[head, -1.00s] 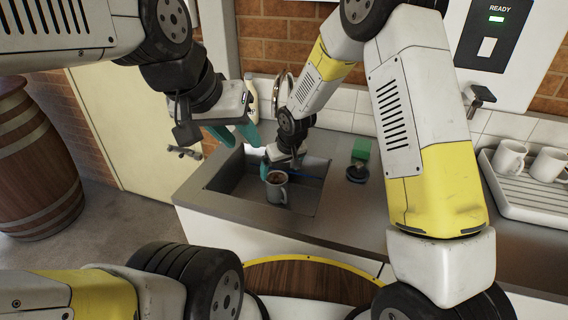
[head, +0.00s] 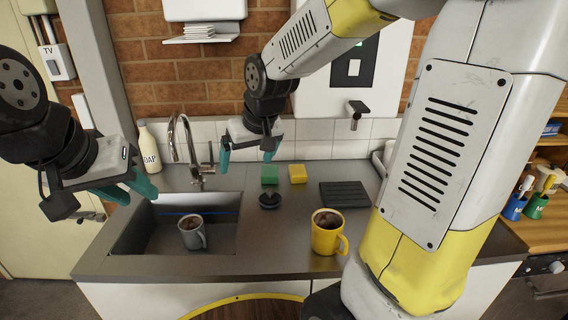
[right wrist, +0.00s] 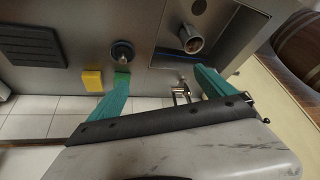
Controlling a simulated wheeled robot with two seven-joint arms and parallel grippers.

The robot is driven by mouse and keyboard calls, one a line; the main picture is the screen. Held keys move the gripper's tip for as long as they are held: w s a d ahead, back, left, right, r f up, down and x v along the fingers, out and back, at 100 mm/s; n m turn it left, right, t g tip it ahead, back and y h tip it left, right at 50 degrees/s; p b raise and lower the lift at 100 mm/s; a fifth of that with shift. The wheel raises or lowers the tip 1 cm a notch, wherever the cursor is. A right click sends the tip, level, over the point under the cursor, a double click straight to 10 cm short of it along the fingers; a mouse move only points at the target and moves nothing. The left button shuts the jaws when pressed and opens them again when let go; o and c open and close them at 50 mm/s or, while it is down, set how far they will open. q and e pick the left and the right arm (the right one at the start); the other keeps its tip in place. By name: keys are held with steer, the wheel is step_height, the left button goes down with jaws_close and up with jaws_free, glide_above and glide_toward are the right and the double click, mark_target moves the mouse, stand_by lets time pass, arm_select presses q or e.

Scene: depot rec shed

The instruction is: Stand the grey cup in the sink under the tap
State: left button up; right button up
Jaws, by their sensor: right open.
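The grey cup (head: 191,233) stands upright in the sink (head: 226,238), with dark contents inside. It also shows in the right wrist view (right wrist: 190,42). The tap (head: 184,150) rises behind the sink; its spout is behind and above the cup, and I cannot tell whether it is directly over it. My right gripper (head: 248,150) is open and empty, above the counter behind the cup and right of the tap. Its fingers spread wide in the right wrist view (right wrist: 160,90). My left gripper (head: 128,192) is empty, fingers apart, near the sink's left edge, clear of the cup.
A yellow mug (head: 326,234) with dark contents stands on the counter right of the sink. A green sponge (head: 269,174), a yellow sponge (head: 298,174), a dark round object (head: 270,200) and a black mat (head: 345,195) lie behind it. A soap bottle (head: 149,150) stands left of the tap.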

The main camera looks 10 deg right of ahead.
steer(key=s+d+r+m, duration=0.1)
steer(key=s+d+r, duration=0.1)
steer(key=s, duration=0.3)
steer(key=s+d+r, duration=0.1)
steer(key=s+d, duration=0.2)
steer(key=s, duration=0.2)
steer(key=s+d+r+m+t, duration=0.1)
steer(key=s+d+r, duration=0.1)
steer(key=s, duration=0.4)
steer(key=shift+d+r+m, duration=0.3)
steer(key=shift+d, duration=0.05)
stand_by(1.2)
